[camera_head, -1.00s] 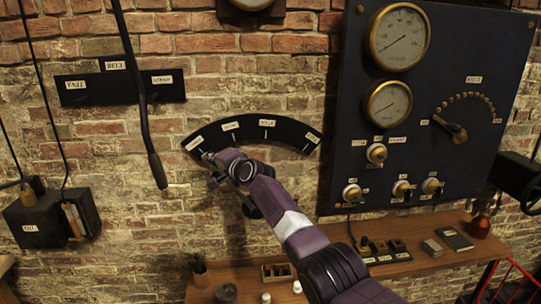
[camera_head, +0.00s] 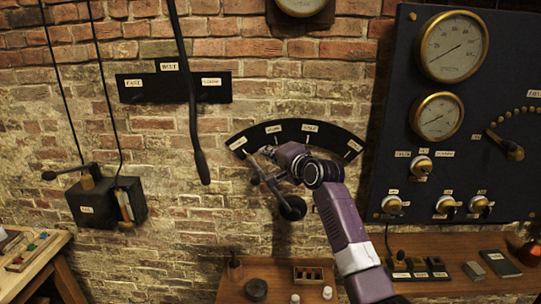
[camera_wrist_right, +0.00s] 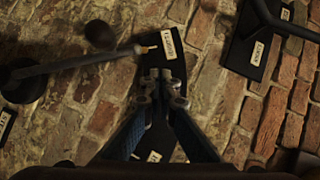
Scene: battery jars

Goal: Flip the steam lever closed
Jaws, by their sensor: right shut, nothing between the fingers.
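The steam lever (camera_head: 273,185) is a dark bar on a round hub (camera_head: 292,208), below a curved black plate (camera_head: 336,135) with several white labels. It slants up and left from the hub. In the wrist view the lever (camera_wrist_right: 80,65) runs from its hub (camera_wrist_right: 22,82) to a thin brass tip beside an end label (camera_wrist_right: 169,44). A blurred dark knob (camera_wrist_right: 100,34) shows near it. My right gripper (camera_head: 266,151) is in front of the plate's left part. In the wrist view the right gripper (camera_wrist_right: 162,76) is shut and empty, close beside the lever's tip end. My left gripper is out of view.
A long dark hanging lever (camera_head: 193,100) is left of the plate. A black box with a lever (camera_head: 105,203) is on the brick wall farther left. A dark gauge panel (camera_head: 400,150) stands right. A wooden shelf (camera_head: 440,288) with small items is below.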

